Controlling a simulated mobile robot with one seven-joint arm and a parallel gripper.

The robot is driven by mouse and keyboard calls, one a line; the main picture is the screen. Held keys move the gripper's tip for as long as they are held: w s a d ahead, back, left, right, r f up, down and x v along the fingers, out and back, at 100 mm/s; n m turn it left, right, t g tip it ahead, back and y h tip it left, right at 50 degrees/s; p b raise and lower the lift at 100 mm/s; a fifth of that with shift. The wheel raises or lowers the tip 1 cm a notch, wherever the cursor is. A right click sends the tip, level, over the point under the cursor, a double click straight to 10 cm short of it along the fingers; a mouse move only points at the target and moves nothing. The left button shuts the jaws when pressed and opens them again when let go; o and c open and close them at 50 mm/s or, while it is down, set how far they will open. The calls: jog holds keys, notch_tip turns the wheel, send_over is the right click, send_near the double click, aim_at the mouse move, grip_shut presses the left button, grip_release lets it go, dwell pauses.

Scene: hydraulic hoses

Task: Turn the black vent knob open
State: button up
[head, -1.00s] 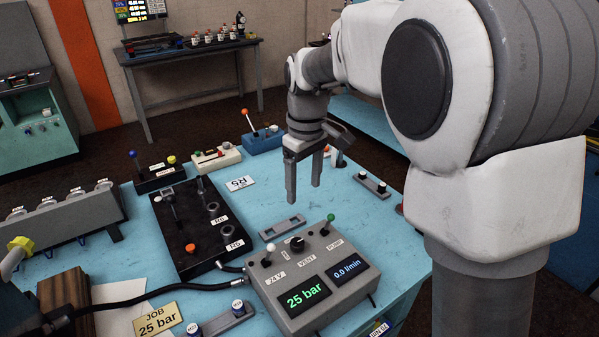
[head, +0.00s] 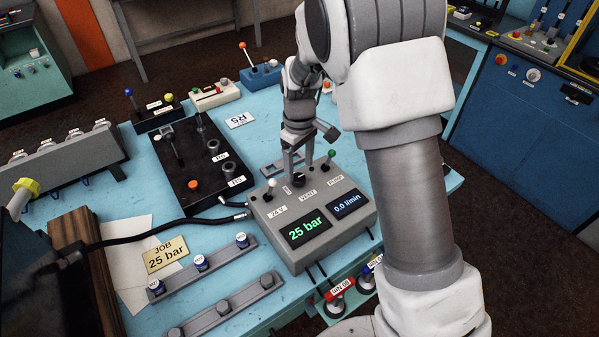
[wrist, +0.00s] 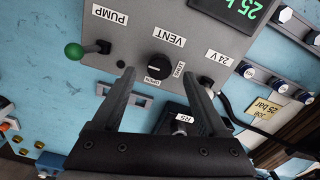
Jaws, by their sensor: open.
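The black vent knob (head: 299,179) sits on top of the grey control box (head: 350,229), between the white-tipped 24 V lever (head: 271,186) and the green-tipped pump lever (head: 330,157). In the wrist view the knob (wrist: 159,67) shows near the VENT label, with small position marks beside it. My gripper (head: 298,172) is open above the box at the knob. In the wrist view its fingers (wrist: 152,82) are apart, with the knob between and just beyond their tips. I see no contact. The displays read 25 bar and 0.0 l/min.
A black valve block (head: 185,190) with levers stands left of the box. A black hose (head: 150,236) runs to the box's left side. A JOB 25 bar sign (head: 166,254) and rails with caps lie in front left. Red-tagged couplings (head: 338,290) hang at the front edge.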

aim_at(299, 178)
jog(key=shift+f, duration=1.85)
grip_shut()
